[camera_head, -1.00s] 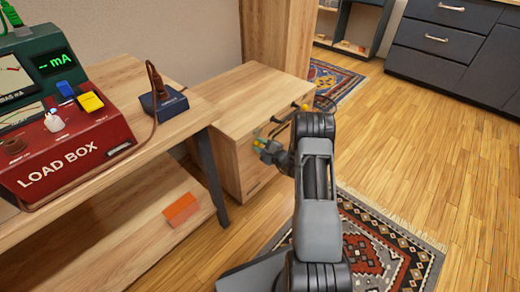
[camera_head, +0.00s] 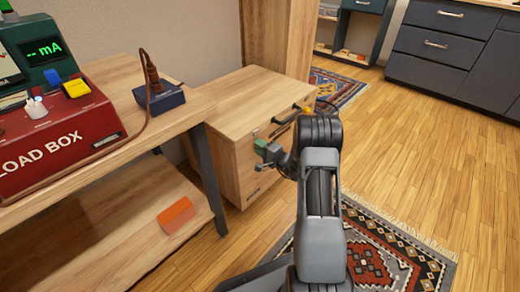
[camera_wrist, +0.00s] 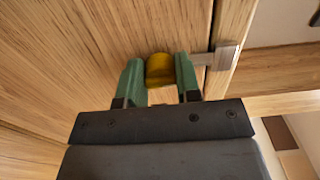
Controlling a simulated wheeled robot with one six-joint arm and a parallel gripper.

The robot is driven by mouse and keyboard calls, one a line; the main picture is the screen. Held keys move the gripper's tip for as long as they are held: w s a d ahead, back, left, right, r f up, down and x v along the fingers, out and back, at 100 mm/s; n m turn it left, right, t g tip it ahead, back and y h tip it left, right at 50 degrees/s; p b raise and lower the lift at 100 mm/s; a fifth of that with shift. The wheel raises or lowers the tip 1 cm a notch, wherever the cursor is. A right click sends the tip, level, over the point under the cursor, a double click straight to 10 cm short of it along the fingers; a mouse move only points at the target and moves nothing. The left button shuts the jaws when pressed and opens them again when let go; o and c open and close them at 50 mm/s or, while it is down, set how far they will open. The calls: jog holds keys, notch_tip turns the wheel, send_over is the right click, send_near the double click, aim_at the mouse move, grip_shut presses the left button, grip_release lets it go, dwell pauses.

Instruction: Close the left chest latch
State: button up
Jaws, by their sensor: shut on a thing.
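The wooden chest (camera_head: 222,112) stands beside the table, its latched front facing right. The left latch shows in the wrist view as a yellow knob (camera_wrist: 160,69) on a metal bar that reaches toward a metal bracket (camera_wrist: 228,55) at the lid seam. My gripper (camera_wrist: 159,78) has its green fingers on both sides of the knob and is shut on it. One finger hides part of the bar. In the head view my gripper (camera_head: 264,152) is at the left part of the chest front, and its knob is hidden there. The right latch (camera_head: 307,110) shows a yellow tip.
A black handle (camera_head: 286,116) sits between the latches. A table (camera_head: 120,75) with a red load box (camera_head: 60,140) and a dark blue box (camera_head: 160,98) stands at left, an orange block (camera_head: 176,215) on its lower shelf. A patterned rug (camera_head: 385,250) and open wooden floor lie to the right.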

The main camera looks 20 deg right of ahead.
dwell(0.4)
jog(key=o, duration=0.9)
jog(key=p+v, duration=0.4)
jog(key=v, duration=0.9)
jog(key=shift+s+d, duration=0.1)
jog(key=shift+s, duration=0.3)
